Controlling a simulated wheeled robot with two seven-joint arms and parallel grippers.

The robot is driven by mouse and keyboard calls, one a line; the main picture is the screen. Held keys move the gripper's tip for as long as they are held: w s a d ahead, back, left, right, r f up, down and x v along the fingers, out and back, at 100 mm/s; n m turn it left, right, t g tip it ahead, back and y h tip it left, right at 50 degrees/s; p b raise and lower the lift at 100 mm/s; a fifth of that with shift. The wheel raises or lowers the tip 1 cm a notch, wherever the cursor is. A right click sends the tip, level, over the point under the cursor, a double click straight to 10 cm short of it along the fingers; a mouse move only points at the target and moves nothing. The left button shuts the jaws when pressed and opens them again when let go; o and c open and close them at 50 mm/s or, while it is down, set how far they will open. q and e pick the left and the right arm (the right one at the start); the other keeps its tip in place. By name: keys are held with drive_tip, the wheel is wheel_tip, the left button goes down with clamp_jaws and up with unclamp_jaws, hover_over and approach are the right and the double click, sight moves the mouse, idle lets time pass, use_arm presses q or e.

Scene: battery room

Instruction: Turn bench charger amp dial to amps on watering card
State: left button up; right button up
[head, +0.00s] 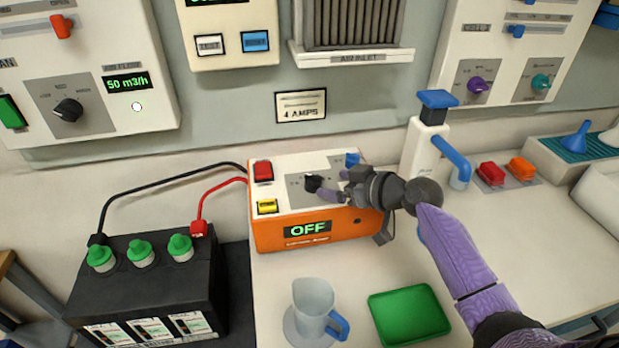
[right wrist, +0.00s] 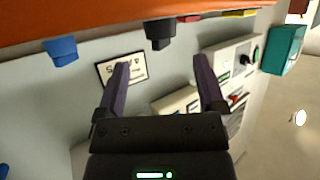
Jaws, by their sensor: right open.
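The bench charger (head: 300,232) is an orange box with a light top panel, and its display reads OFF. Its black amp dial (head: 313,183) is on that panel and also shows in the right wrist view (right wrist: 160,34). The card (head: 301,106) on the wall reads 4 AMPS; it appears tilted in the right wrist view (right wrist: 120,67). My right gripper (head: 332,186) is at the charger's top panel, close to the dial on its right side. In the right wrist view its two fingers (right wrist: 160,72) are apart with nothing between them, and the dial lies beyond them. My left gripper is not in view.
A red switch (head: 263,171), a yellow button (head: 267,206) and a blue knob (head: 352,159) sit on the charger. Red and black cables run to the black battery (head: 150,275) at left. A jug (head: 313,305) and green tray (head: 409,315) stand in front.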

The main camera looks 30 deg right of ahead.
sight(314, 182)
drive_tip(key=b+x, duration=0.1)
drive_tip(key=x, duration=0.4)
drive_tip(key=shift+f, duration=0.2)
drive_tip(key=shift+w+a+f, duration=0.1)
drive_tip(key=shift+w+a, duration=0.1)
drive_tip(key=shift+w, duration=0.15)
clamp_jaws()
drive_tip(key=shift+r+h+p, duration=0.2)
drive_tip(key=shift+h+p, duration=0.1)
drive_tip(key=shift+p, duration=0.25)
drive_tip(key=m+h+p, duration=0.2)
drive_tip(key=p, duration=0.1)
drive_tip(key=m+h+p, duration=0.2)
drive_tip(key=p, duration=0.1)
drive_tip(key=m+h+p, duration=0.2)
drive_tip(key=p, duration=0.2)
drive_tip(key=shift+a+r+t, duration=0.1)
drive_tip(key=shift+a+t, duration=0.25)
drive_tip(key=shift+t, duration=0.05)
drive_tip(key=shift+m+h+p, duration=0.8)
drive_tip(key=shift+h, duration=0.3)
drive_tip(key=shift+f+g, duration=0.25)
drive_tip(key=shift+g, duration=0.05)
drive_tip(key=shift+h, duration=0.3)
